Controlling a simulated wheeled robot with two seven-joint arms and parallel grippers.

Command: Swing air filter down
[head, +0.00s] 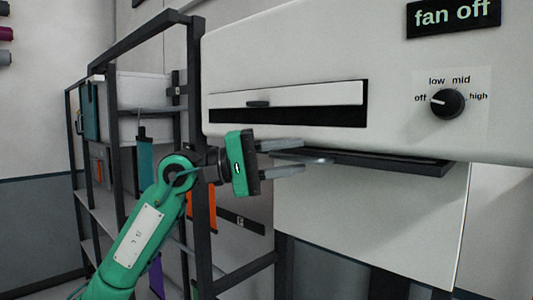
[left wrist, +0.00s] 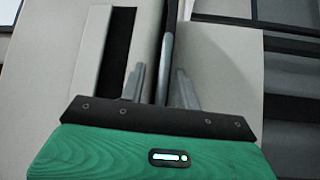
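The white machine (head: 300,60) has a dark flat panel (head: 400,161) along its underside, which looks like the air filter. The panel lies roughly level, and a grey bar (head: 318,161) shows at its left end. My left gripper (head: 290,158) is at that left end with its fingers pointing right. The fingers are apart, one above the other. In the left wrist view the grey bar (left wrist: 168,55) and the dark panel edge run between the open fingers (left wrist: 160,88), with gaps visible. Contact cannot be made out. My right gripper is not in view.
The machine's front has a slot with a white flap (head: 310,95), a dial (head: 447,103) pointing to off and a "fan off" display (head: 453,17). A dark-framed shelf rack (head: 200,150) stands behind my left arm. A pale panel (head: 370,210) hangs below the machine.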

